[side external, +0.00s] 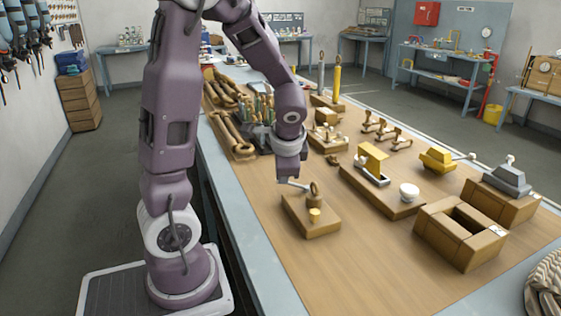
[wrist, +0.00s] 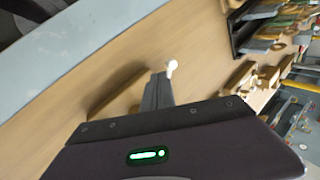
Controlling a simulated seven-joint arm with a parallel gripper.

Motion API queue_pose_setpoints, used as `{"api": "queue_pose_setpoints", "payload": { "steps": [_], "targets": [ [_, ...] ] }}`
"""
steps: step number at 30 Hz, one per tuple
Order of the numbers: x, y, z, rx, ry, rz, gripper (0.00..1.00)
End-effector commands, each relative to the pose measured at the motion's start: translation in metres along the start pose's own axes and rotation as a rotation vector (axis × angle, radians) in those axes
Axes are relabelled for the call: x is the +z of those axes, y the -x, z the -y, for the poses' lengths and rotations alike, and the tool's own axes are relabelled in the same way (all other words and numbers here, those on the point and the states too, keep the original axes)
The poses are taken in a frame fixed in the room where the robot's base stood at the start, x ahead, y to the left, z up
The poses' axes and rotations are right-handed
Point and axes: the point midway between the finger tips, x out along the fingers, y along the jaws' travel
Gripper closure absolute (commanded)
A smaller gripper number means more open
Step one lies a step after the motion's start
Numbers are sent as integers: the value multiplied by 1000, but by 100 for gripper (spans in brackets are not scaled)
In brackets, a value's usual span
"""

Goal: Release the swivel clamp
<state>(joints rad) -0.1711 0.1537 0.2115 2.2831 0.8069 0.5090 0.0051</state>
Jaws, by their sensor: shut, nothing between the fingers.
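What looks like the swivel clamp (side external: 314,190) stands on a small wooden block (side external: 312,228) near the front middle of the table in the side external view. It has a brown upright part, a pale lever (side external: 293,185) reaching left, and a short yellow cylinder (side external: 315,215) in front. My gripper (side external: 288,180) is shut and points down at the lever's left end. In the wrist view my gripper (wrist: 158,80) is shut, with a white rounded tip (wrist: 171,68) just beyond its fingers. Whether they touch is unclear. The wooden block (wrist: 112,92) is partly hidden behind my gripper.
A longer board with a yellow bracket (side external: 372,157) and white knob (side external: 409,191) stands to the right. An open wooden box (side external: 460,233) is farther right. A rack of tools (side external: 256,112) stands behind my wrist. The table's front middle (side external: 365,265) is bare.

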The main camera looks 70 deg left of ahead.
Motion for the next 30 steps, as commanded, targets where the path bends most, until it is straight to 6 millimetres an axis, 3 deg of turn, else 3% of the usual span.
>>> {"api": "queue_pose_setpoints", "payload": {
  "steps": [2,9,15,30],
  "targets": [
    [4,18,-8,-2,-2,-7,100],
    [13,76,-5,-4,1,-7,100],
    [18,106,-4,-1,0,-3,100],
    [20,113,-5,0,-1,1,100]
  ]
}}
